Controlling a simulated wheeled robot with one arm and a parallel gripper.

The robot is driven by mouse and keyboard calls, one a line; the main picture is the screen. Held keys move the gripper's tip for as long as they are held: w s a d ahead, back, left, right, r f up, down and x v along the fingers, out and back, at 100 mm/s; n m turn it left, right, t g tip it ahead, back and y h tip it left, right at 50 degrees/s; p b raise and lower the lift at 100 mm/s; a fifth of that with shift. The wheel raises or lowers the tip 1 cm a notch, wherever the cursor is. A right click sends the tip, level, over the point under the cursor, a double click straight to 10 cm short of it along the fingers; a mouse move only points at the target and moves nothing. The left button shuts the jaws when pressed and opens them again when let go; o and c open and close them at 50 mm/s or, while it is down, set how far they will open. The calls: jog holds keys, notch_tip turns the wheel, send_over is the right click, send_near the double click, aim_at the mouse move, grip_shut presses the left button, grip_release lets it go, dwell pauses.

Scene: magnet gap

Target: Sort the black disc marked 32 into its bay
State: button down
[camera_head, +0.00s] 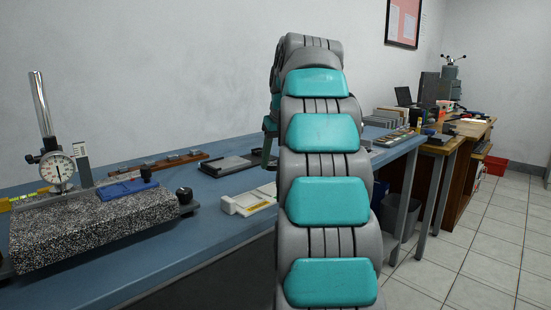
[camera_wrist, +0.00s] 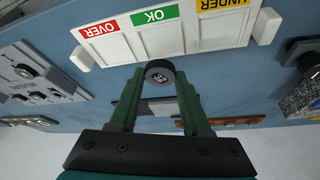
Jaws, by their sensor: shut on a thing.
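My gripper (camera_wrist: 160,78) is shut on a black disc (camera_wrist: 158,66) in the wrist view. The disc sits between the two green fingertips and has a small pale mark, too small to read surely. A white tray (camera_wrist: 269,26) lies beyond the fingertips, with three bays labelled red OVER (camera_wrist: 103,29), green OK (camera_wrist: 155,15) and yellow UNDER (camera_wrist: 224,4). The disc appears near the edge of the OK bay in the picture; its height above the tray is unclear. The tray also shows in the head view (camera_head: 232,206). There, my arm hides the disc.
On the blue bench (camera_head: 215,232), a speckled granite block (camera_head: 90,225) with a dial gauge (camera_head: 57,168) stands at left. A dark tray (camera_head: 230,166) and a wooden rack (camera_head: 160,163) lie behind. Another cluttered bench stands at the back right.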

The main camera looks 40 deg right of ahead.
aim_at(276, 169)
jog(key=shift+f+b, duration=1.75)
jog(key=shift+f, duration=1.1)
jog(key=shift+c, duration=1.4)
grip_release()
jog(key=shift+f, duration=0.1)
jog(key=shift+r, duration=0.25)
jog(key=c, duration=0.5)
jog(key=shift+r+p, duration=0.25)
jog(key=shift+p, duration=0.1)
jog(key=shift+r+p, duration=1.25)
jog(key=shift+r, duration=0.6)
jog(key=shift+o, duration=0.2)
